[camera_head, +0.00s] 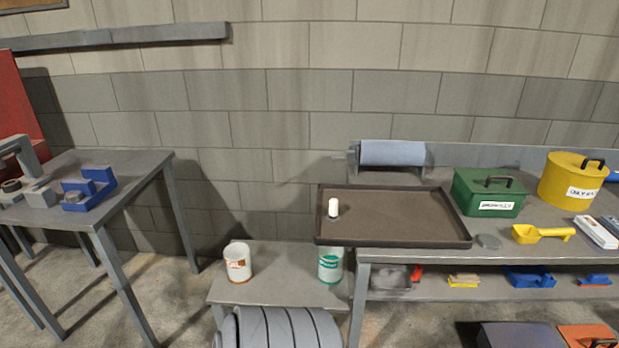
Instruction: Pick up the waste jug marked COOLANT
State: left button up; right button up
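Two white jugs stand upright on a low grey bench (290,287) between the two tables. The left jug (237,263) has an orange-brown label with short light lettering that I cannot read for certain. The right jug (330,265) has a green label with lettering too small to read. It stands close to the right table's leg, and its top is partly hidden by the tray's edge. I cannot confirm which one is marked COOLANT. Neither of my grippers is in view.
A dark tray (400,240) holding a small white cylinder (333,207) overhangs the right bench near the right jug. A green box (489,192), yellow canister (572,181) and yellow scoop (542,234) stand right. The left table (130,173) holds blue parts.

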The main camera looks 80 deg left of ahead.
aim_at(331, 264)
jog(key=u, duration=0.85)
jog(key=i, duration=0.75)
jog(key=u, duration=0.85)
